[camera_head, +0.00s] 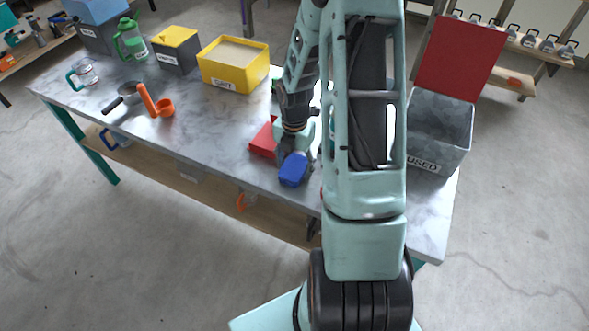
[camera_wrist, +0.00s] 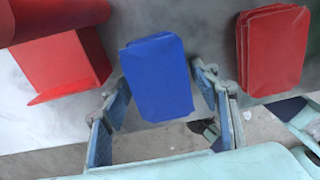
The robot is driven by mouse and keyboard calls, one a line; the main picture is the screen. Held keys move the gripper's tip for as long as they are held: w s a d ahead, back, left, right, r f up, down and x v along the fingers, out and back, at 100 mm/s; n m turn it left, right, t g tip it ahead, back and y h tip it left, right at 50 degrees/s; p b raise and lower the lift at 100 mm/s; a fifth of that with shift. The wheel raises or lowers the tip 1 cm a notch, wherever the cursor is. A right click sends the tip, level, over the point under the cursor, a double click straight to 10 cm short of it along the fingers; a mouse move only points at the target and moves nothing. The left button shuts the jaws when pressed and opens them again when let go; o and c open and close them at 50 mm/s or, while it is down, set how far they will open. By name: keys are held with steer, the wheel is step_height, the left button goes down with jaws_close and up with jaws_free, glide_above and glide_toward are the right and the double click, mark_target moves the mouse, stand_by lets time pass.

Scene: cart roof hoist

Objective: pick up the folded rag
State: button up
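A blue folded rag (camera_wrist: 157,78), a soft-edged rectangular pad, lies in the middle of the wrist view near the table's front edge. It also shows in the head view (camera_head: 293,170) just below my gripper (camera_head: 294,155). In the wrist view the two fingers of my gripper (camera_wrist: 162,88) are spread, one on each side of the blue rag, with a narrow gap visible on both sides. A second folded piece, red and layered (camera_wrist: 272,50), lies to the right in the wrist view; my arm hides it in the head view.
A red box-like thing (camera_wrist: 65,62) stands close on the left; it shows in the head view (camera_head: 263,138). A grey bin marked USED (camera_head: 438,150) stands right.

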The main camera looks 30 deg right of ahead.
mark_target(294, 166)
steer(key=c, duration=0.7)
step_height(294, 166, up, 10)
steer(key=shift+r, duration=0.1)
steer(key=o, duration=0.5)
steer(key=c, duration=0.4)
